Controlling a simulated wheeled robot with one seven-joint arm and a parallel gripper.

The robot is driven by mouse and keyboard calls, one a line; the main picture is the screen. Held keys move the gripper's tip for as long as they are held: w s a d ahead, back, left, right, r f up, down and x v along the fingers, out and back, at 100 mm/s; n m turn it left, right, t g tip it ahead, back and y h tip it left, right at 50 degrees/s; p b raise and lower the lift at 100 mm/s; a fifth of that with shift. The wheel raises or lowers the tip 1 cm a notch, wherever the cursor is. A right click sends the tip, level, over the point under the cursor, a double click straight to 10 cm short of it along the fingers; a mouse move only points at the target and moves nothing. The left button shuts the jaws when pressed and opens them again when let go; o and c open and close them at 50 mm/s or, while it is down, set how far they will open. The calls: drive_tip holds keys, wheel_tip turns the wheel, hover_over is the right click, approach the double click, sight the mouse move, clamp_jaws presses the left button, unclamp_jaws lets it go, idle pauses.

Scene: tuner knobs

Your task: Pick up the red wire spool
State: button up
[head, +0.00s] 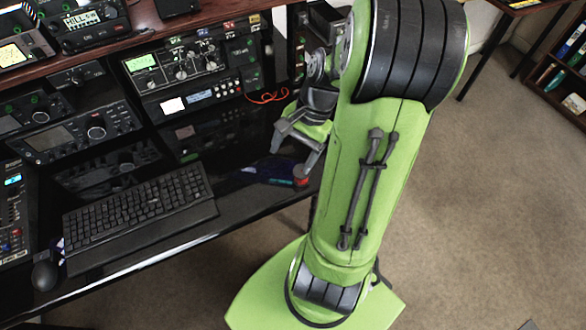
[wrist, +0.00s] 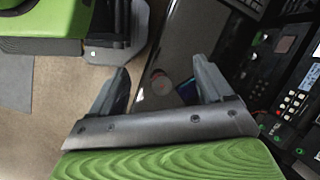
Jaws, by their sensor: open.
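The red wire spool (head: 301,181) stands on the black desk near its right end, partly covered by a finger of my gripper in the head view. I cannot tell how far the fingertips are above the desk.
A dark blue object (head: 264,174) lies on the desk just left of the spool. A keyboard (head: 140,208) and a mouse (head: 44,274) are further left. Radio units (head: 188,67) stand on shelves behind, and a thin orange-red wire (head: 268,97) hangs near them.

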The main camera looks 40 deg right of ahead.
drive_tip(key=s+d+f+m+t+y+b, duration=0.2)
drive_tip(key=s+d+f+m+t+y, duration=0.15)
drive_tip(key=d+f+m, duration=0.45)
drive_tip(key=m+t+b, duration=0.2)
drive_tip(key=m+t, duration=0.5)
approach(296, 170)
drive_tip(key=b+x, duration=0.2)
drive_tip(key=x, duration=0.3)
drive_tip(key=f+b+x, duration=0.1)
drive_tip(key=b+x, duration=0.2)
drive_tip(key=x, duration=0.2)
drive_tip(key=shift+w+f+b, duration=0.1)
drive_tip(key=shift+f+b, duration=0.15)
drive_tip(key=shift+b, duration=0.05)
drive_tip(key=shift+r, duration=0.1)
drive_tip(key=shift+c, duration=0.2)
drive_tip(key=c, duration=1.1)
